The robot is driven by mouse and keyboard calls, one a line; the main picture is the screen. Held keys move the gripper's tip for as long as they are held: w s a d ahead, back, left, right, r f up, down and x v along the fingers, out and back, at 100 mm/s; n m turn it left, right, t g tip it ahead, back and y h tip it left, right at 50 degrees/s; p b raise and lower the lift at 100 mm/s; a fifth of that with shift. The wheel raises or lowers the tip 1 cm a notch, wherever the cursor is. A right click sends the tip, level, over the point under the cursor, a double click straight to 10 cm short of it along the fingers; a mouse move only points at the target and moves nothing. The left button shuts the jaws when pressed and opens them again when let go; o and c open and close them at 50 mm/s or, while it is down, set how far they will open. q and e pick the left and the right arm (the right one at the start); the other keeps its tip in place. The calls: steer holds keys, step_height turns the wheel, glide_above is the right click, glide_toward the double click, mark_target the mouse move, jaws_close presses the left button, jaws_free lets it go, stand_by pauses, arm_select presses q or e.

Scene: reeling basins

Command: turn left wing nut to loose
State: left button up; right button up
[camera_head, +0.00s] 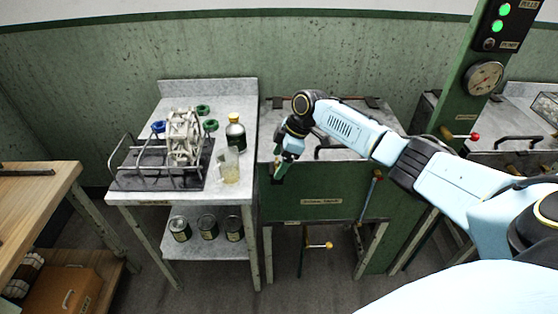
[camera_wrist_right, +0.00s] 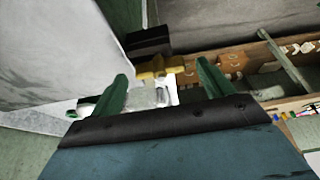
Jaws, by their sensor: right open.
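My right gripper (camera_head: 279,171) is at the front left corner of the green basin cabinet (camera_head: 320,192) in the head view. In the right wrist view my right gripper (camera_wrist_right: 165,78) shows its two green fingers spread apart. A brass-yellow piece (camera_wrist_right: 160,66), which looks like the wing nut, lies between and just beyond the fingertips. I cannot tell its exact turn or whether a finger touches it. A pale grey cylindrical part (camera_wrist_right: 148,98) shows between the fingers. In the head view the gripper and wrist hide this spot. My left gripper is not in view.
A lever with a yellow knob (camera_head: 328,245) hangs below the cabinet. A green post (camera_head: 459,105) with a gauge stands right.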

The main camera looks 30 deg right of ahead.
steer(key=v, duration=1.2)
steer(key=shift+d+r, duration=0.15)
steer(key=shift+r, duration=0.15)
steer(key=shift+s, duration=0.2)
